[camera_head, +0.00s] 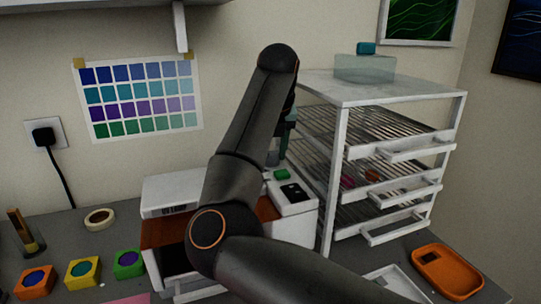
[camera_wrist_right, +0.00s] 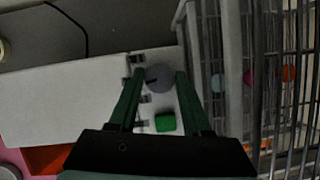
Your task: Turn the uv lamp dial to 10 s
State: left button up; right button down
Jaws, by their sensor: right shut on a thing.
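The uv lamp (camera_head: 170,190) is a white box with an orange window, on the bench left of the rack. Its grey round dial (camera_wrist_right: 158,78) shows in the right wrist view, with a dark pointer mark toward picture left. Dark marks lie along the dial's left side, too small to read. My right gripper (camera_wrist_right: 159,73) has its two green fingers on either side of the dial and is shut on it. In the head view my arm hides most of the dial and fingers. The green button (camera_head: 282,174) is beside the dial. My left gripper is out of view.
A white wire-shelf rack (camera_head: 338,180) stands close to the right of the lamp. An orange tray (camera_head: 445,272) lies at the front right. Several coloured blocks, such as a yellow one (camera_head: 83,271), and a tape roll (camera_head: 99,219) are on the left.

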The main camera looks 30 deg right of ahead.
jog(key=shift+d+n+y, duration=0.1)
jog(key=shift+n+y, duration=0.3)
jog(key=shift+n, duration=0.7)
jog(key=shift+n+y+b, duration=0.3)
jog(key=shift+n+b, duration=0.1)
jog(key=shift+n, duration=0.4)
jog(key=shift+c, duration=1.8)
grip_release()
